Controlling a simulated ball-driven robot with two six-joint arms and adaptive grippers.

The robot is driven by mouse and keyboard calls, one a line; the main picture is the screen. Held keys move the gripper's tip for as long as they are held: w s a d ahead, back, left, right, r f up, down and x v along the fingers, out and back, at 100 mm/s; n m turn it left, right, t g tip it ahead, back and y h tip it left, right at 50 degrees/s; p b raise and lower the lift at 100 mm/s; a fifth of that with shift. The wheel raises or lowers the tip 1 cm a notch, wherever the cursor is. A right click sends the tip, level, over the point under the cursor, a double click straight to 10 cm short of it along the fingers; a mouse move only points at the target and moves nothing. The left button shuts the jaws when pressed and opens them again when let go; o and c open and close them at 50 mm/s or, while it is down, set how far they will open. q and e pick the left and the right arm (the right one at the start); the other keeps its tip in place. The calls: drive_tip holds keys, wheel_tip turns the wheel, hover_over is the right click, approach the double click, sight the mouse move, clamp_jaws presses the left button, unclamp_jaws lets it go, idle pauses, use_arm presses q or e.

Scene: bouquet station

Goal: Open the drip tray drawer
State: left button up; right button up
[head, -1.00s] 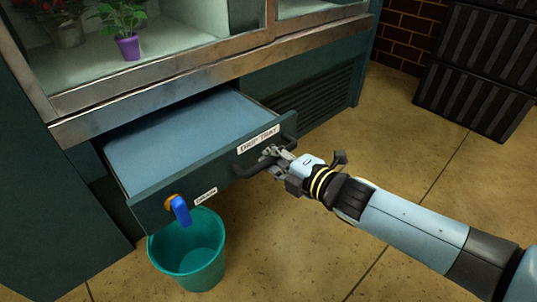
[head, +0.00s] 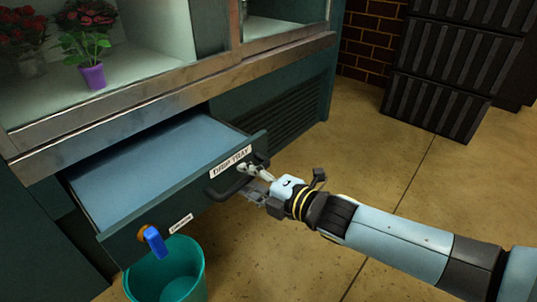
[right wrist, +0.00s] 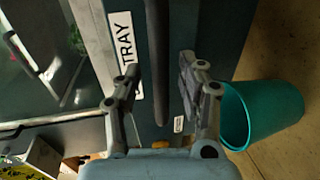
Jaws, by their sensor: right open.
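The drip tray drawer (head: 150,165) stands pulled out of the teal cabinet, with its pale blue inside showing. Its front carries a white DRIP TRAY label (head: 231,161) and a dark bar handle (head: 225,190). My right gripper (head: 247,181) is at the right part of the handle, its fingers apart. In the right wrist view, the handle bar (right wrist: 158,50) runs between the two open fingers (right wrist: 160,75), with a gap visible on each side. My left gripper is not in view.
A blue-handled drain valve (head: 155,241) sits on the drawer front, above a teal bucket (head: 190,262) on the floor. Flower pots, one purple (head: 92,77), stand in the display case above. Dark ribbed crates (head: 440,100) are stacked at the back right. The floor at right is clear.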

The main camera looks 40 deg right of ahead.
drive_tip(key=v, duration=1)
drive_tip(key=shift+s, duration=0.2)
